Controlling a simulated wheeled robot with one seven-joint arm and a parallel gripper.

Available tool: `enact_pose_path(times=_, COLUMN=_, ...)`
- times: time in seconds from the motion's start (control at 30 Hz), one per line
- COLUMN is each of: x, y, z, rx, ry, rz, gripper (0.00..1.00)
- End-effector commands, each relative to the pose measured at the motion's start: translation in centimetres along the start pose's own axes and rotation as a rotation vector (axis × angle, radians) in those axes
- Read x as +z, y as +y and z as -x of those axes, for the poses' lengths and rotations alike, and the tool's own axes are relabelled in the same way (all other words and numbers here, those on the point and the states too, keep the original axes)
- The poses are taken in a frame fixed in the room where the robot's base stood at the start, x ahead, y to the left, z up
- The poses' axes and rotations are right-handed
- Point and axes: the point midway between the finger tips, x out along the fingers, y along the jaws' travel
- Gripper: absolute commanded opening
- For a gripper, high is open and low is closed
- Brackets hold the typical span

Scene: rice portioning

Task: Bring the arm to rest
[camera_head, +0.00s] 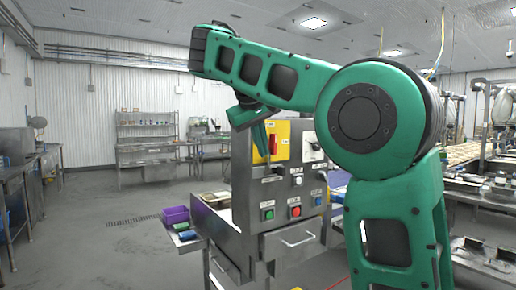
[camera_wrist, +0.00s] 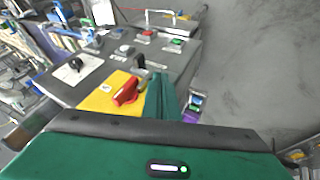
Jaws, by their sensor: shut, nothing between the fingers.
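My green arm is raised and bent in the head view, with its elbow high at the left and the wrist hanging down. My gripper (camera_head: 259,158) points downward just left of the machine's yellow panel (camera_head: 281,141). In the wrist view my gripper (camera_wrist: 160,84) shows two green fingers close together, shut and empty. They appear beside the red switch (camera_wrist: 125,92) on the yellow panel. I cannot tell the exact gap between the fingers and the machine.
The grey machine (camera_head: 288,192) has green and red buttons and a drawer handle. A steel table (camera_head: 20,172) lines the left wall. The floor (camera_head: 100,235) between is open. Conveyor equipment stands at the right.

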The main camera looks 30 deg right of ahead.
Motion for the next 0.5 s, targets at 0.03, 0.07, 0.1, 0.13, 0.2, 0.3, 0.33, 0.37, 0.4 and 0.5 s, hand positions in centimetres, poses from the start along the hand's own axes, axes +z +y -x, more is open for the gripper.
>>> enact_pose_path(times=0.03, x=-0.06, y=-0.15, z=0.34, rx=-0.001, ry=0.001, rz=0.001, gripper=0.0)
enact_pose_path(times=0.07, x=-0.06, y=-0.16, z=0.5, rx=-0.001, ry=0.002, rz=0.001, gripper=0.0)
enact_pose_path(times=0.1, x=-0.04, y=-0.15, z=0.65, rx=-0.001, ry=0.002, rz=0.001, gripper=0.0)
enact_pose_path(times=0.13, x=-0.01, y=-0.13, z=0.72, rx=-0.001, ry=0.001, rz=0.001, gripper=0.0)
enact_pose_path(times=0.2, x=0.04, y=-0.11, z=0.84, rx=-0.001, ry=0.0, rz=0.001, gripper=0.0)
enact_pose_path(times=0.3, x=0.05, y=-0.09, z=0.89, rx=-0.001, ry=0.0, rz=0.001, gripper=0.0)
enact_pose_path(times=0.33, x=0.05, y=-0.09, z=0.88, rx=-0.001, ry=0.0, rz=0.001, gripper=0.0)
enact_pose_path(times=0.37, x=0.05, y=-0.09, z=0.88, rx=-0.001, ry=0.0, rz=0.001, gripper=0.0)
enact_pose_path(times=0.4, x=0.05, y=-0.1, z=0.88, rx=-0.001, ry=0.0, rz=0.001, gripper=0.0)
enact_pose_path(times=0.5, x=0.05, y=-0.1, z=0.88, rx=-0.001, ry=0.0, rz=0.001, gripper=0.0)
